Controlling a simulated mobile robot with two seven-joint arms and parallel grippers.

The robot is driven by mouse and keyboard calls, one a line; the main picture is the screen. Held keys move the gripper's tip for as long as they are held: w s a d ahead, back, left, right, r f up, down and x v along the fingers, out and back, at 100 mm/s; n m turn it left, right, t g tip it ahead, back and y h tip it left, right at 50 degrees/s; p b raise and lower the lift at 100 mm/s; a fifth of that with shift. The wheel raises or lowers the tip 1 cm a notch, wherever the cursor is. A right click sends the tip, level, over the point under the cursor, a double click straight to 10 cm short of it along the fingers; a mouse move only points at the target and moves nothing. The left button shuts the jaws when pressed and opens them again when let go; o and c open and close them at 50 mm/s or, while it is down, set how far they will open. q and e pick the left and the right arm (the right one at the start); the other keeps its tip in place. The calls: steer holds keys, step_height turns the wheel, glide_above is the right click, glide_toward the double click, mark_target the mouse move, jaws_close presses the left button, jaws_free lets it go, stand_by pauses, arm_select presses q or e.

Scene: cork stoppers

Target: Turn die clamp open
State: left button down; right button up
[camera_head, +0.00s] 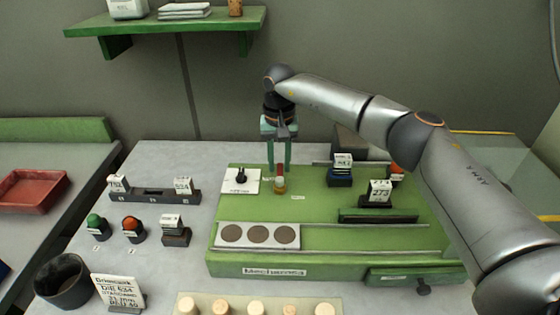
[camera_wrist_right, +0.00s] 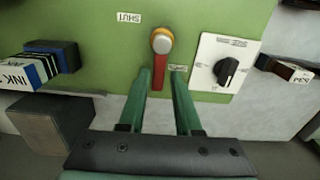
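The die clamp shows as a short red lever with a brass and pale round knob (camera_head: 280,184) on the green machine top. In the right wrist view the red lever (camera_wrist_right: 159,76) runs from the round knob (camera_wrist_right: 162,41) down between my fingers. My right gripper (camera_head: 279,165) points down at the lever from behind. Its two green fingers (camera_wrist_right: 162,75) are apart, one on each side of the lever's end; I cannot tell if they touch it. A SHUT label (camera_wrist_right: 130,17) lies beyond the knob; a second label (camera_wrist_right: 178,68) beside the right fingertip is unreadable. My left gripper is out of view.
A white plate with a black rotary knob (camera_wrist_right: 226,70) sits close beside the clamp. An ink block (camera_head: 340,170) and a 273 block (camera_head: 379,193) stand to the right. A pale strip with dark discs (camera_head: 258,246) lies in front.

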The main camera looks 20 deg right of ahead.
mark_target(280, 168)
steer(key=shift+o, duration=1.1)
steer(key=shift+r, duration=0.1)
step_height(280, 168, up, 12)
steer(key=shift+r+b, duration=0.2)
steer(key=shift+b, duration=0.1)
steer(key=shift+s+f, duration=0.1)
